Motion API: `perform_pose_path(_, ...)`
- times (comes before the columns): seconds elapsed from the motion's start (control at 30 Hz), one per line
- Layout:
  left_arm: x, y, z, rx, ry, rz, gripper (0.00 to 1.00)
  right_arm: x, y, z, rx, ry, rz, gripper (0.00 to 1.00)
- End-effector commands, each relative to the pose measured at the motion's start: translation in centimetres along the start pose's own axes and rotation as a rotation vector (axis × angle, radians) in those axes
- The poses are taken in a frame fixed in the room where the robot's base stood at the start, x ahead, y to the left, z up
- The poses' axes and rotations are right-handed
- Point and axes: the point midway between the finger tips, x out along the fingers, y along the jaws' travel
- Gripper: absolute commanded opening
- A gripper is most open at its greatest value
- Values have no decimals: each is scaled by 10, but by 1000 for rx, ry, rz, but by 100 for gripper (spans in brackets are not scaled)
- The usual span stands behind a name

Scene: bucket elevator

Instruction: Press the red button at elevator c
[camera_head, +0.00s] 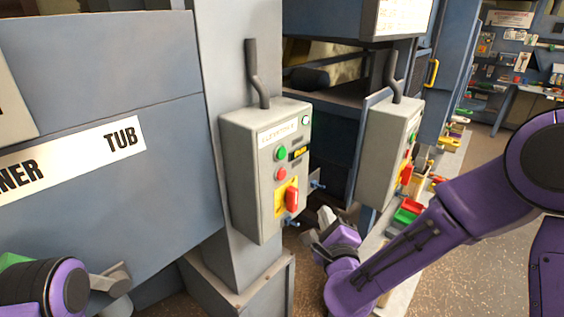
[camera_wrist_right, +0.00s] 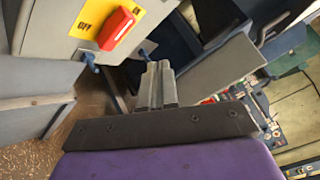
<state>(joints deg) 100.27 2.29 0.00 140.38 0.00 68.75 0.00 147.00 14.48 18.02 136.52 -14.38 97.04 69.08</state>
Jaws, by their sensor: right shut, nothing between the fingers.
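A grey control box (camera_head: 240,165) with a label that starts "ELEVATOR" is mounted on a column; I cannot read its letter surely. On its face are a red button (camera_head: 281,174), a green button (camera_head: 281,153) above it, and a red rotary switch (camera_head: 291,199) on a yellow plate below. The switch also shows in the right wrist view (camera_wrist_right: 115,28); the red button does not. My right gripper (camera_head: 320,222) is shut and empty, below and right of the box, apart from it. Its fingers (camera_wrist_right: 158,85) lie together. My left gripper (camera_head: 110,281) is at the lower left, its fingers unclear.
A second grey control box (camera_head: 388,150) stands to the right, with its own buttons and red switch. A large blue-grey panel (camera_head: 100,120) fills the left. Colored bins (camera_head: 408,213) stand on a low shelf at right. A gap lies between the two boxes.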

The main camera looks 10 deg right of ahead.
Motion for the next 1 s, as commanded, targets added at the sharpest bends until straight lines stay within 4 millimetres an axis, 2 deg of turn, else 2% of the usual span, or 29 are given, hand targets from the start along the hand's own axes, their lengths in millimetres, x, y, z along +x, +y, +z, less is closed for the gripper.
perform_pose_path(0.03, -8, -1, -4, 0, 0, 0, 43, 1, -19, 14, 49, -19, -29, 0)
perform_pose_path(0.1, -11, -1, -4, 0, 0, 0, 43, 2, -31, 24, 101, -38, -55, 0)
perform_pose_path(0.23, -12, -1, -5, 0, 0, 0, 43, 3, -39, 32, 142, -54, -74, 0)
perform_pose_path(0.63, -12, -1, -5, 0, 0, 0, 43, 8, -36, 35, 139, -54, -74, 0)
perform_pose_path(1.0, -19, -2, -8, 0, 0, 0, 43, 44, -16, 67, 137, -54, -72, 0)
